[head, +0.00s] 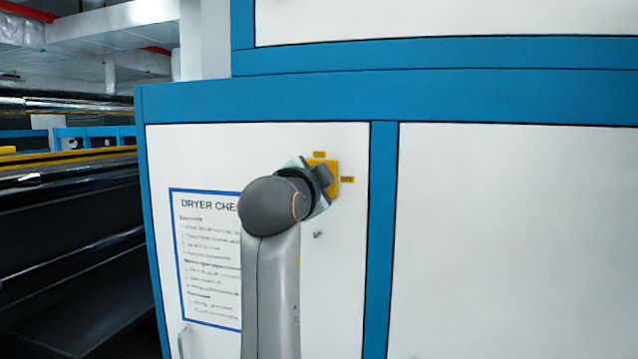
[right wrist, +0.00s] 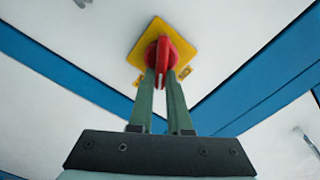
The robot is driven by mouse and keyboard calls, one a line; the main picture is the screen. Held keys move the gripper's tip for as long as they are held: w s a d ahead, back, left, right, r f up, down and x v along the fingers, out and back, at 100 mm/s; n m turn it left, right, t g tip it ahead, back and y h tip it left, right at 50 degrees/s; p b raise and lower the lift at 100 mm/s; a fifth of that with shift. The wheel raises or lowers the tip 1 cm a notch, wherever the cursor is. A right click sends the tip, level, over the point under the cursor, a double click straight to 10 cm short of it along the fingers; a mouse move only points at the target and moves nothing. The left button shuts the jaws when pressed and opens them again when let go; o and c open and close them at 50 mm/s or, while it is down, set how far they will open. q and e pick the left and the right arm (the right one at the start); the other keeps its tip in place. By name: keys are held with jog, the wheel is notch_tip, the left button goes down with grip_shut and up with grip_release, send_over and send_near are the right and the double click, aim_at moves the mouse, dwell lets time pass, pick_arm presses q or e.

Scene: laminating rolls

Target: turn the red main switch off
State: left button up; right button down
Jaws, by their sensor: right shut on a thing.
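The red main switch (right wrist: 163,57) is a round red knob with a raised grip bar, on a yellow square plate in the right wrist view. The plate also shows in the head view (head: 333,177), but the knob there is hidden behind my right arm. My right gripper (right wrist: 161,80) is shut on the switch, with one finger on each side of the red grip bar. In the head view the right gripper (head: 322,178) is mostly hidden by its own wrist. My left gripper is out of view.
The switch is on a white cabinet panel (head: 345,270) with blue frame bars (head: 384,240). A blue-bordered dryer check sheet (head: 207,270) is left of my arm. A small handle (head: 183,341) is at lower left. Dark machine rollers (head: 70,200) stand further left.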

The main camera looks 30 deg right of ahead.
jog(key=shift+s+d+f+m+b, duration=0.1)
jog(key=shift+f+m+b, duration=0.15)
jog(key=shift+m, duration=0.85)
jog(key=shift+w+a+f+m+b, duration=0.1)
jog(key=shift+f+m+b, duration=0.1)
jog(key=shift+m, duration=0.9)
jog(key=shift+s+d+f+m+b, duration=0.15)
jog(key=shift+m+b, duration=0.1)
jog(key=shift+m, duration=0.85)
jog(key=c, duration=0.9)
grip_release()
jog(key=shift+o, duration=0.2)
